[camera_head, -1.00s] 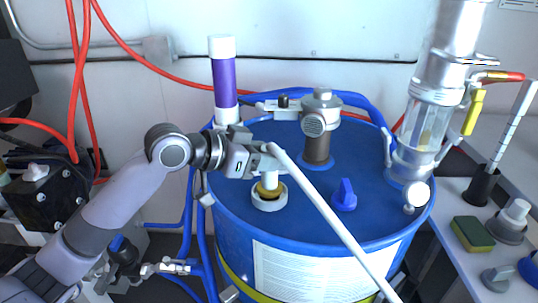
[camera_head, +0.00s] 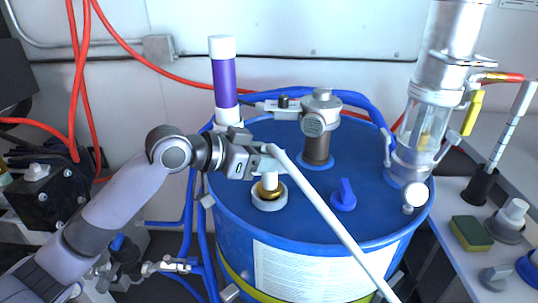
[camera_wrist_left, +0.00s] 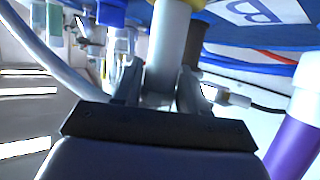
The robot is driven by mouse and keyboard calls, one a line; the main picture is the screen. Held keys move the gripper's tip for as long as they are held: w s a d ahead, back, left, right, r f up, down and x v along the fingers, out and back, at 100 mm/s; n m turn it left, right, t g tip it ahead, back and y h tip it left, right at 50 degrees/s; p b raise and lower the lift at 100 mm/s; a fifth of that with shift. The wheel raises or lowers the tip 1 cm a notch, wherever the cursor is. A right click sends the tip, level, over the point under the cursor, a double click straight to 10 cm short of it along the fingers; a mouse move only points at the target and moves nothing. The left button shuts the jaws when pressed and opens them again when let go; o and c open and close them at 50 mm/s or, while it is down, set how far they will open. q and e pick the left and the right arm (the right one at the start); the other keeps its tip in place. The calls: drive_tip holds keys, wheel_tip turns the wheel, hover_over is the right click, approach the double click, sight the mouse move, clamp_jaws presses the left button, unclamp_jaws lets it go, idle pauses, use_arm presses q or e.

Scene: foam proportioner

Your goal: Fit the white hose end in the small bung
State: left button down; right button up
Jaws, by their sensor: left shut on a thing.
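My left gripper (camera_head: 262,161) is shut on the white hose end (camera_head: 269,179), which points down over the blue drum's top. Below it a brass-coloured piece shows inside the pale ring of the small bung (camera_head: 269,201). The hose end is close above or at the bung's mouth; I cannot tell whether it has entered. The white hose (camera_head: 330,218) runs from the gripper down to the right across the drum. In the left wrist view the hose end (camera_wrist_left: 168,45) stands upright between the fingers (camera_wrist_left: 160,92). My right gripper is out of view.
The blue drum (camera_head: 240,236) carries a grey-brown valve fitting (camera_head: 317,130), a blue knob (camera_head: 344,197) and a clear metal-topped cylinder (camera_head: 428,125). A purple-and-white tube (camera_head: 224,84) stands behind left. A side bench at right holds a sponge (camera_head: 470,233).

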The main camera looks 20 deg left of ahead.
use_arm(q)
drive_tip(key=shift+r, duration=0.1)
idle(0.3)
drive_tip(key=shift+p, duration=0.4)
drive_tip(key=shift+f, duration=0.55)
drive_tip(key=c, duration=0.9)
unclamp_jaws()
drive_tip(key=shift+f, duration=0.1)
drive_tip(key=shift+p+v, duration=0.35)
drive_tip(key=shift+v, duration=0.95)
drive_tip(key=shift+p+v, duration=0.7)
drive_tip(key=shift+v, duration=3.55)
